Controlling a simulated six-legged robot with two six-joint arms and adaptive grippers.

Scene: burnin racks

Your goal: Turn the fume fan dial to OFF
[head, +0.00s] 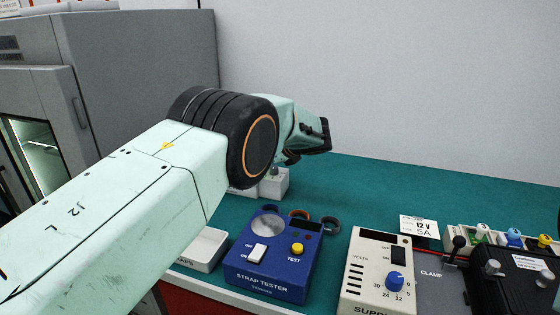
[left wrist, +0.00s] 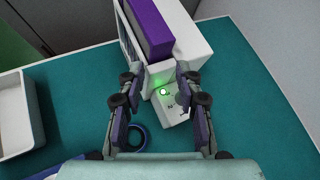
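A small white unit (head: 273,185) stands on the green bench, mostly hidden behind my left arm in the head view. The left wrist view shows a white box with a purple slab on it and a low pale panel (left wrist: 172,110) in front. A green light (left wrist: 162,91) glows on this panel; small dark marks are too blurred to read. I cannot clearly make out the dial or its setting. My left gripper (left wrist: 157,77) is open, its fingers apart on either side of the panel's lit end, with nothing held. My right gripper is not in view.
A blue strap tester (head: 270,262), a beige supply box (head: 375,280) and a black clamp unit line the bench front. Dark and orange rings lie behind the tester. A white tray (head: 203,250) is left of it. The back right of the bench is clear.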

